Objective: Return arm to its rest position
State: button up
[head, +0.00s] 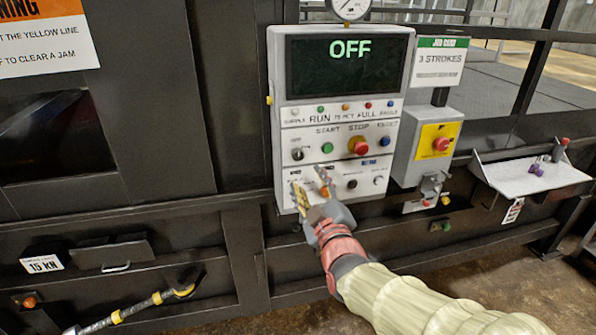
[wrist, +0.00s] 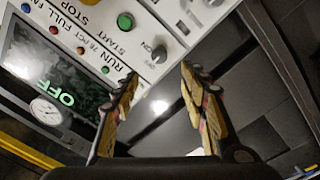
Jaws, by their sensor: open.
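My arm (head: 400,295), in a pale sleeve with a red cuff, reaches up from the lower right in the head view. My gripper (head: 312,190) is in front of the lower part of a light grey control panel (head: 279,120). Its fingers are apart with nothing between them. In the wrist view my gripper (wrist: 158,85) is also open and empty, with the panel's lower edge beyond its fingertips. I cannot tell whether a fingertip touches the panel. The panel's screen (head: 348,68) reads OFF. My gripper hides part of the lowest row of controls.
A grey box with a red button (head: 442,144) on yellow stands right of the panel. A small shelf (head: 530,178) with purple items sticks out farther right. A yellow-marked bar (head: 135,309) and a drawer-like handle (head: 115,267) are low at left. Floor shows below.

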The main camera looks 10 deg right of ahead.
jog(key=s+a+f+m+g+y, duration=0.1)
jog(key=s+f+m+g, duration=0.3)
jog(key=f, duration=0.4)
jog(key=s+f+m+g, duration=0.1)
jog(key=s+f+g, duration=0.45)
jog(key=f, duration=0.25)
jog(key=s+d+r+m+g+b, duration=0.1)
jog(key=s+r+m, duration=0.1)
jog(key=s, duration=0.7)
jog(key=s+r+m+g, duration=0.1)
jog(key=s+g, duration=0.1)
jog(key=s, duration=0.8)
jog(key=shift+d+r+m+h+b, duration=0.3)
jog(key=shift+d+r+m+b, duration=0.05)
jog(key=shift+d+m+b, duration=0.05)
jog(key=shift+s, duration=0.1)
